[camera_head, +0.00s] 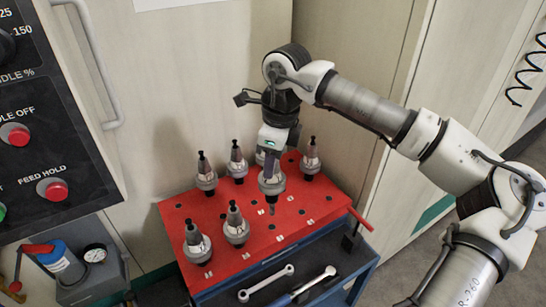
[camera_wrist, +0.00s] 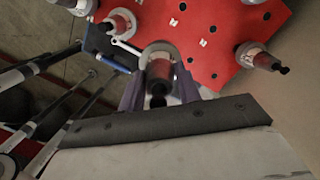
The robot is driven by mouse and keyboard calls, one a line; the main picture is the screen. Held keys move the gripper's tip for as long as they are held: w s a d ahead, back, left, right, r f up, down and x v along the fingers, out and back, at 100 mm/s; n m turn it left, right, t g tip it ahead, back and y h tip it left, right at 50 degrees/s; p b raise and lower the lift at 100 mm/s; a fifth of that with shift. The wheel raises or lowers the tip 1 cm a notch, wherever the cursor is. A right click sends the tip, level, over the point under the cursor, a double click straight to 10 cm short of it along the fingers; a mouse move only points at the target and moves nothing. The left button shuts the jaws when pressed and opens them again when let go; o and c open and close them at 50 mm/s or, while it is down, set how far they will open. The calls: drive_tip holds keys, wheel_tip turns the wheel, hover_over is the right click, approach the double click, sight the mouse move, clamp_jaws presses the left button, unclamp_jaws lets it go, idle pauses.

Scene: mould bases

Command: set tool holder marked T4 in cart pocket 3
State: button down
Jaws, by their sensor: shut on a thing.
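My gripper (camera_head: 270,168) is shut on a metal tool holder (camera_head: 272,186) and holds it upright over the middle of the red cart top (camera_head: 290,232). The holder's lower tip appears just above the red surface; I cannot tell whether it touches. In the wrist view the held holder (camera_wrist: 160,68) sits between the two fingers of my gripper (camera_wrist: 158,90). Its mark cannot be read. The cart top has several dark pocket holes with small white labels, too small to read, so pocket 3 cannot be told apart.
Other holders stand in the cart: two at the front left (camera_head: 196,244) (camera_head: 235,226), two at the back left (camera_head: 206,178) (camera_head: 237,165), one at the back right (camera_head: 310,160). Another is partly hidden behind my gripper. Wrenches (camera_head: 266,284) lie on the lower front shelf. A control panel (camera_head: 50,120) stands left.

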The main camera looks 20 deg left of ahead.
sight(272, 181)
drive_tip(key=shift+f+b, duration=0.85)
drive_tip(key=shift+f, duration=0.95)
drive_tip(key=shift+f+b, duration=0.55)
drive_tip(key=shift+b, duration=0.75)
drive_tip(key=shift+f, duration=0.25)
drive_tip(key=shift+f+b, duration=0.25)
drive_tip(key=shift+b, duration=0.25)
drive_tip(key=shift+f, duration=0.15)
